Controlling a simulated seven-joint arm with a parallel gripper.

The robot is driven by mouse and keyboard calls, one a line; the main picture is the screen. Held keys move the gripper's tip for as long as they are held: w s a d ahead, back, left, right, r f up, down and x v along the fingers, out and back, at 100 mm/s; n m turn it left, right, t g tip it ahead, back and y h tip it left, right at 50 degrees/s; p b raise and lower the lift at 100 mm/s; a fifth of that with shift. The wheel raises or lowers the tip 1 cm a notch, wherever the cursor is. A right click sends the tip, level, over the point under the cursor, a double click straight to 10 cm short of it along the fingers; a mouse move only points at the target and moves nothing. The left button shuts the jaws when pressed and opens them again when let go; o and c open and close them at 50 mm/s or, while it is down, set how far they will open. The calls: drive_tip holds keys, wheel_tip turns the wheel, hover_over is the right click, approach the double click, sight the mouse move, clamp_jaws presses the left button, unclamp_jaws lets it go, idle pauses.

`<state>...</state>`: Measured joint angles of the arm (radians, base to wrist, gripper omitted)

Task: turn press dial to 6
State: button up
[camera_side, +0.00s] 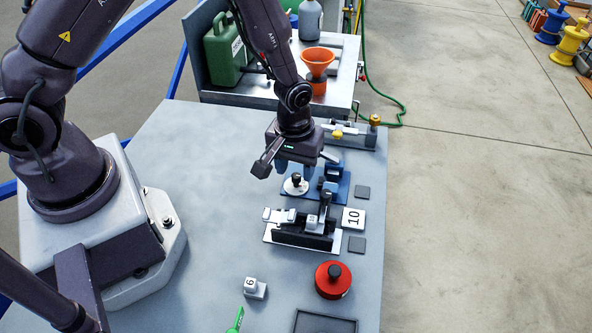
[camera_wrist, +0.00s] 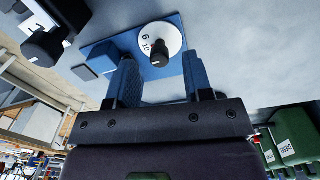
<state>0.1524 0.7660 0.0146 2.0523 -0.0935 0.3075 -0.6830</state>
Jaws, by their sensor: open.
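The press dial is a white disc (camera_side: 290,188) with a black knob (camera_side: 296,179), at the left end of a blue press base (camera_side: 341,196). In the wrist view the disc (camera_wrist: 174,33) shows the numbers 6 and 10 beside the black knob (camera_wrist: 159,54). My gripper (camera_side: 295,170) is above the dial, pointing down. In the wrist view its two blue fingers (camera_wrist: 162,72) are open, apart on either side of the knob with nothing held. Whether the fingertips reach down to knob height is unclear.
In front of the press stands a black and white fixture (camera_side: 303,236) beside a tile marked 10 (camera_side: 353,218). A red round container (camera_side: 333,280) and a white block marked 6 (camera_side: 254,288) are nearer. A yellow-knobbed device (camera_side: 350,133) stands behind.

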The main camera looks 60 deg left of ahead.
drive_tip(key=shift+f, duration=0.9)
drive_tip(key=shift+c, duration=0.4)
clamp_jaws()
drive_tip(key=shift+m, duration=0.4)
drive_tip(key=m, duration=0.2)
drive_tip(key=shift+m, duration=2.1)
